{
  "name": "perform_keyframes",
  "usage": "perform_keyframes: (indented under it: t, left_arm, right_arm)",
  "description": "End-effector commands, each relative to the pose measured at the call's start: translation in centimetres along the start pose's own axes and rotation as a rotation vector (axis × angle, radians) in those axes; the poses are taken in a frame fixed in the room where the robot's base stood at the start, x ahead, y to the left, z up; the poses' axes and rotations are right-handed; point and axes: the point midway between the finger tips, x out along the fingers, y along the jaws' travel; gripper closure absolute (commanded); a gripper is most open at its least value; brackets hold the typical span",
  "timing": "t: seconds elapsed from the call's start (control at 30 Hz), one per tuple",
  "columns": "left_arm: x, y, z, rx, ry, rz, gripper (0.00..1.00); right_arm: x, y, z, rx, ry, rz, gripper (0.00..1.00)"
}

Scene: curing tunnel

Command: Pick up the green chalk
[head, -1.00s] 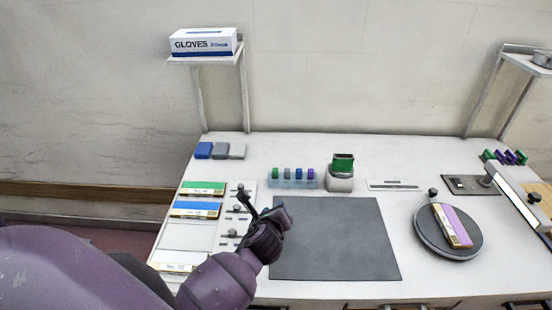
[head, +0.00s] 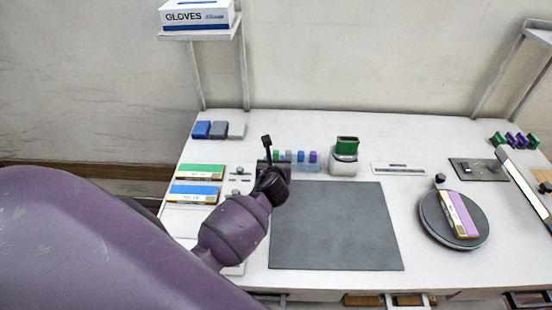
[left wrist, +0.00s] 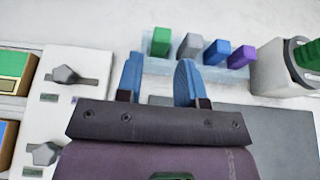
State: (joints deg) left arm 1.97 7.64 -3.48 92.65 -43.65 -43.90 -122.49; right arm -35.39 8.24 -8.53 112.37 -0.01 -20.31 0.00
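The green chalk (left wrist: 160,41) stands upright at the left end of a row of chalks in a pale blue rack (left wrist: 214,74). In the head view the green chalk (head: 277,155) is partly hidden by my gripper. Grey, blue and purple chalks stand to its right in the rack. My left gripper (head: 270,160) is in front of the rack's left end. In the left wrist view its two blue fingertips (left wrist: 159,82) are apart with nothing between them, and the green chalk shows beyond the gap. My right gripper is not in view.
A white holder with a green block (head: 347,146) stands right of the rack. A dark grey mat (head: 336,226) lies in front. A panel with knobs (left wrist: 65,75) is left of my gripper. A round turntable (head: 437,232) carries a purple-and-white box.

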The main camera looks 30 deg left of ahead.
Motion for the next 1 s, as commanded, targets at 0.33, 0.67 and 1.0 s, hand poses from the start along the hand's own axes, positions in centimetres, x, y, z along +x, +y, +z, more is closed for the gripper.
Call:
perform_keyframes:
  t: [0.33,0.67,1.0]
  left_arm:
    - [4.0,-0.2,0.2,0.0,0.001,0.001,0.65]
    - [5.0,-0.1,0.2,-0.001,0.001,0.0,0.65]
    - [5.0,-0.1,0.2,-0.001,0.0,0.0,1.0]
  right_arm:
    - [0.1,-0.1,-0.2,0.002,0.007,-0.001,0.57]
    - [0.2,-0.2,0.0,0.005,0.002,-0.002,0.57]
    - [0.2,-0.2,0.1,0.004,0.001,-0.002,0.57]
